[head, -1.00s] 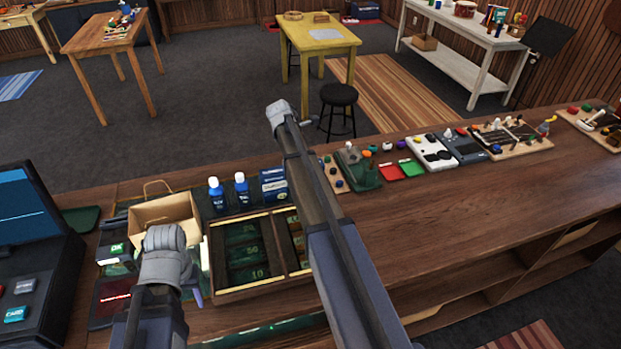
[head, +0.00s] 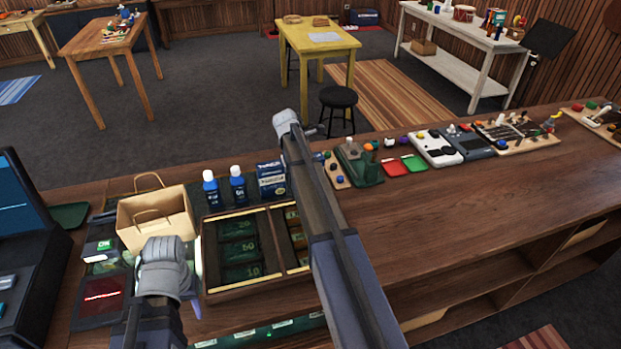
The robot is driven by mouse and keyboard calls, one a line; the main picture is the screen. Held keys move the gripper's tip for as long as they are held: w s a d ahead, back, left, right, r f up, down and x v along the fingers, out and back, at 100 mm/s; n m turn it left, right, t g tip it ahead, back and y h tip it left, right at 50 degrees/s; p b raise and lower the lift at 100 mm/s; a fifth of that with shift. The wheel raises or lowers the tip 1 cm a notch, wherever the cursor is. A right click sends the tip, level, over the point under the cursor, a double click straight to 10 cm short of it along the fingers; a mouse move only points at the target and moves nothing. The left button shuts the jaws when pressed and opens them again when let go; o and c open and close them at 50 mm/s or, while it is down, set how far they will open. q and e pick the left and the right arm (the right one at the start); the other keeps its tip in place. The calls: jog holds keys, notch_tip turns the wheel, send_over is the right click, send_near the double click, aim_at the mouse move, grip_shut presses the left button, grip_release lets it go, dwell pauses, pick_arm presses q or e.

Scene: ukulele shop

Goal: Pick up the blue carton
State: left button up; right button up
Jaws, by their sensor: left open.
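The blue carton (head: 271,181) is a small blue and white box. It stands upright on the wooden counter behind the cash tray, just right of two blue bottles. My left gripper (head: 194,280) is low over the counter at the tray's left side, nearer to me than the carton and apart from it. It is open, with its fingers partly hidden behind the grey wrist. My right arm reaches up past the carton's right side. Its gripper (head: 309,130) is mostly hidden behind its own wrist, so its jaws cannot be made out.
Two blue bottles (head: 211,189) (head: 237,185) stand close left of the carton. A paper bag (head: 150,214) with handles is further left. The cash tray (head: 235,296) lies in front. A green device (head: 360,166) and small gadgets line the back edge; the counter's right front is clear.

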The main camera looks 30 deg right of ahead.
jog(key=shift+c, duration=0.2)
grip_shut()
dwell(0.6)
